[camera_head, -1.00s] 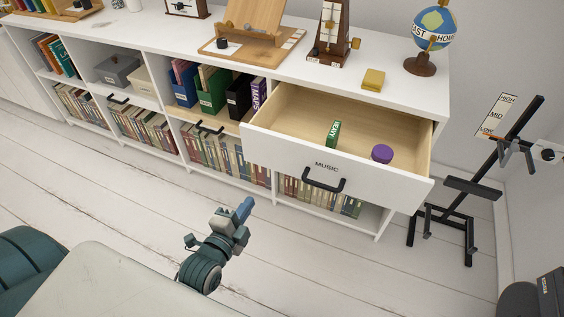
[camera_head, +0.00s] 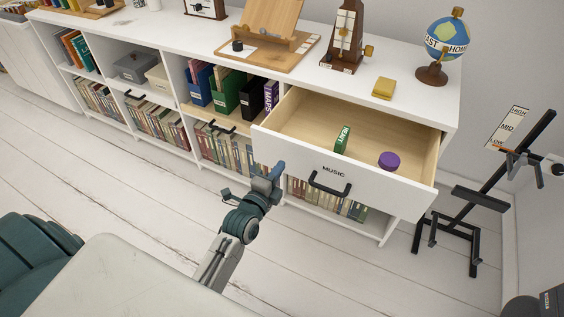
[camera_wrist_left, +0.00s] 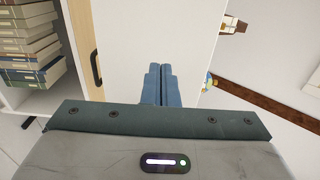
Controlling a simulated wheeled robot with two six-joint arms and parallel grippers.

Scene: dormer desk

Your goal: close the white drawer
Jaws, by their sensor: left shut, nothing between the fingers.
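The white drawer (camera_head: 385,193) labelled MUSIC stands well open at the right end of the low white cabinet. It has a black bar handle (camera_head: 329,184) on its front. Inside lie a small green block (camera_head: 342,139) with lettering and a purple round piece (camera_head: 389,160). My left gripper (camera_head: 276,170) is shut and empty, by the left part of the drawer front. In the left wrist view its blue fingers (camera_wrist_left: 161,84) point at a plain white surface. I cannot tell whether they touch it. My right gripper is not in view.
On the cabinet top (camera_head: 300,78) stand a globe (camera_head: 446,38), a metronome-like wooden piece (camera_head: 345,38), a wooden stand (camera_head: 267,40) and a yellow block (camera_head: 383,88). A black stand (camera_head: 476,208) is right of the cabinet. The floor (camera_head: 100,190) in front is mostly bare.

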